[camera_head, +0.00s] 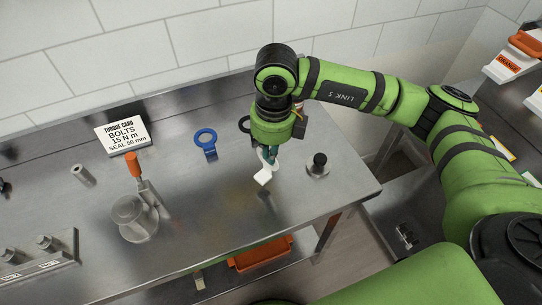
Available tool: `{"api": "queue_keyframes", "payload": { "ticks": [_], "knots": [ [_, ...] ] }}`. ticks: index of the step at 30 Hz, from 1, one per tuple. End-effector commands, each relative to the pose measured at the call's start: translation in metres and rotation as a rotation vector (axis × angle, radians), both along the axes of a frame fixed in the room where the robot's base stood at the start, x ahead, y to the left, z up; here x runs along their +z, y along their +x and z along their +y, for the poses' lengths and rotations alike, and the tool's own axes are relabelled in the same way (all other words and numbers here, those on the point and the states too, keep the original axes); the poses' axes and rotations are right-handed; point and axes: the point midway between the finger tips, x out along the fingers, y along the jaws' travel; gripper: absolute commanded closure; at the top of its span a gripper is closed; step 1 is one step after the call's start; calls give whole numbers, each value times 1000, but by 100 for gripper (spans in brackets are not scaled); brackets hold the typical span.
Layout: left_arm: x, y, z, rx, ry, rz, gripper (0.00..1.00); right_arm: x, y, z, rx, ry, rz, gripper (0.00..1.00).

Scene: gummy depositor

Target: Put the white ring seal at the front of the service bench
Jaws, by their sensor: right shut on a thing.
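My right gripper (268,155) points down over the right half of the steel service bench (205,240). It is shut on the white ring seal (264,177), which hangs tilted below the fingers. The seal appears a little above the bench top, with a dark shadow or reflection under it. The upper part of the seal is partly hidden by the fingers. My left gripper is not in view.
A blue ring seal (206,141) lies left of the gripper; a black ring (244,124) sits partly behind it. A black-knobbed part (319,162) stands to the right. The front middle is clear.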

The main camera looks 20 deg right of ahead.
Motion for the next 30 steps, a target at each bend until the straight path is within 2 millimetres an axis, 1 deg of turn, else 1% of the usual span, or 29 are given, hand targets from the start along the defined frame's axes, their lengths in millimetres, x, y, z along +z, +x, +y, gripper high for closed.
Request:
{"api": "queue_keyframes", "payload": {
  "ticks": [4,6,9,17,21,22,23,30],
  "knots": [
    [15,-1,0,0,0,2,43,-18,-2,-1,0,-2,7,100],
    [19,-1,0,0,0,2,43,-28,-1,0,-1,-2,6,100],
    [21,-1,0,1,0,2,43,-37,-1,0,0,-1,3,100],
    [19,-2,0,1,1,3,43,-39,0,0,1,0,1,100],
    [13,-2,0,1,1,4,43,-43,0,0,0,0,1,100],
    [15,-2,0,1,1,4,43,-41,0,0,0,0,1,81],
    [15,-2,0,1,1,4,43,-41,0,0,0,0,1,69],
    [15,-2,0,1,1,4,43,-41,0,0,0,0,1,69]
  ]
}}
